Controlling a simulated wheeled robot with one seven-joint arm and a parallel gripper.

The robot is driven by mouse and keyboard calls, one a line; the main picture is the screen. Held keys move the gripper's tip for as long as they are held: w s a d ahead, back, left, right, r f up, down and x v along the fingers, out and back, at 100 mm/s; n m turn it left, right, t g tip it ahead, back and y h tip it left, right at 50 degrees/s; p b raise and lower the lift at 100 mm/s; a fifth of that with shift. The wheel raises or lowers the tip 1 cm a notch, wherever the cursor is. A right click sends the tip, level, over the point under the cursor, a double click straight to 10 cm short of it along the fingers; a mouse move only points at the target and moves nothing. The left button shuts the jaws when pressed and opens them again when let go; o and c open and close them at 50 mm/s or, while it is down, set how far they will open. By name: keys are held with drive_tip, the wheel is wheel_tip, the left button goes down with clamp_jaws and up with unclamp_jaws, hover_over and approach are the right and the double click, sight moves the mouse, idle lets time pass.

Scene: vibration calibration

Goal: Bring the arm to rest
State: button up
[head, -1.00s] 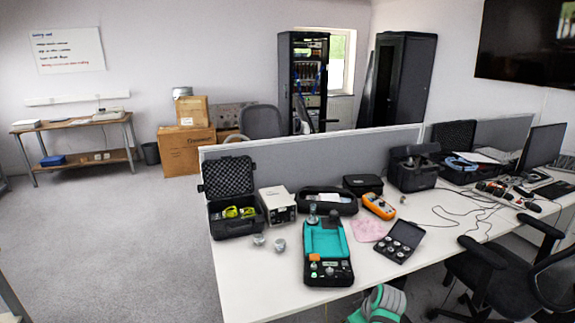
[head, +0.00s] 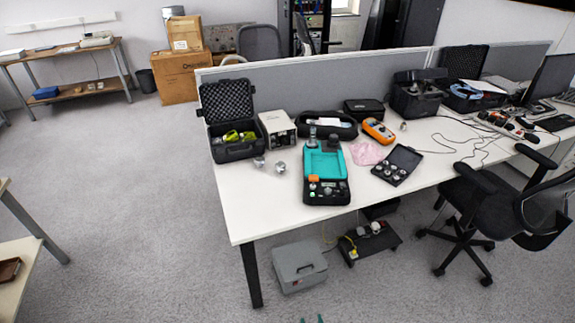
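My arm is almost wholly out of the head view. Only two small teal slivers show at the bottom edge, and I take them to be part of my arm. My gripper cannot be made out, so its fingers and anything in them are hidden. On the white desk (head: 262,207) stands a teal and black calibration device (head: 323,162) with a knob and small display at its front. No part of my arm touches the desk or the device in this view.
An open black case (head: 237,151), two small metal pieces, an orange meter (head: 378,130) and a weight case (head: 397,165) are on the desk. A grey toolbox (head: 299,266) sits below. An office chair (head: 483,200) is at the right. The carpet left of the desk is clear.

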drive_tip(key=s+a+r+t, duration=0.1)
drive_tip(key=s+a+r, duration=0.15)
drive_tip(key=s, duration=0.35)
drive_tip(key=s+a+r+m+t, duration=0.1)
drive_tip(key=s+r, duration=0.2)
drive_tip(key=s, duration=0.3)
drive_tip(key=s+a+r+t, duration=0.1)
drive_tip(key=s+a+r, duration=0.15)
drive_tip(key=s, duration=0.35)
drive_tip(key=s+a+r+t, duration=0.1)
drive_tip(key=s+r, duration=0.4)
drive_tip(key=r, duration=0.4)
drive_tip(key=s+a+r+m+t, duration=0.1)
drive_tip(key=s+r+t, duration=0.1)
drive_tip(key=s+r, duration=0.4)
wheel_tip(320, 180, up, 3)
drive_tip(key=shift+f+y, duration=0.15)
drive_tip(key=shift+y, duration=0.15)
